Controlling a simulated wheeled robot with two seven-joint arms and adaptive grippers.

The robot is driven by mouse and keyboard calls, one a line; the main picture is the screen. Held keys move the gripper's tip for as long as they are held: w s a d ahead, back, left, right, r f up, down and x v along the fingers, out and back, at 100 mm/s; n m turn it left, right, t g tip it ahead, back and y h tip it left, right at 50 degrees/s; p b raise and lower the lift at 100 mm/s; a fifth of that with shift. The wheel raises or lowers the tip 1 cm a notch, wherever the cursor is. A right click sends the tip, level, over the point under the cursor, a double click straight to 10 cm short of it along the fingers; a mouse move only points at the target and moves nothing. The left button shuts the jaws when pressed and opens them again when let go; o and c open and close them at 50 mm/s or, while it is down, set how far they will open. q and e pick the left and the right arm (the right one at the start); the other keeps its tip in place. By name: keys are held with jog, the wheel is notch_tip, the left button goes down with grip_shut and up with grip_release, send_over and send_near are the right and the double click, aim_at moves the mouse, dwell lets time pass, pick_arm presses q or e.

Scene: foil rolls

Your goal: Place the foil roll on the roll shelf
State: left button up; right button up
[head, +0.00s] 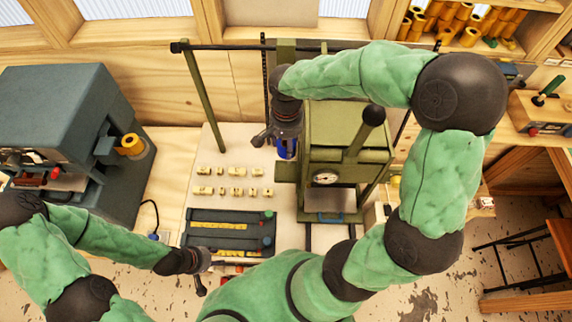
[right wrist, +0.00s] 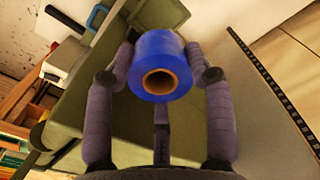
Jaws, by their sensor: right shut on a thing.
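The blue foil roll (right wrist: 160,52) with a brown cardboard core is held between the two fingers of my right gripper (right wrist: 160,75), its open end facing the wrist camera. In the head view, my right gripper (head: 284,135) is beside the green press, and part of the blue roll (head: 287,149) shows below it. A wooden shelf (head: 538,42) with several gold rolls is at the upper right, far from the gripper. My left gripper (head: 201,273) is low in the head view, near the dark tray, with its fingers apart and nothing visible between them.
The green press (head: 345,130) with a gauge and lever stands right beside my right gripper. A grey machine (head: 65,115) with a gold roll is on the left. Small brass pieces (head: 235,172) and a dark tray (head: 228,232) lie on the pale bench. A green frame surrounds the bench.

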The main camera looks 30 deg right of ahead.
send_near(286, 171)
notch_tip(286, 171, down, 6)
jog(key=shift+d+r, duration=0.1)
jog(key=shift+r, duration=0.15)
jog(key=shift+b, duration=0.3)
jog(key=shift+f, duration=0.15)
jog(key=o, duration=1.2)
notch_tip(286, 171, up, 12)
jog(key=shift+r+p, duration=0.15)
jog(key=shift+p, duration=0.15)
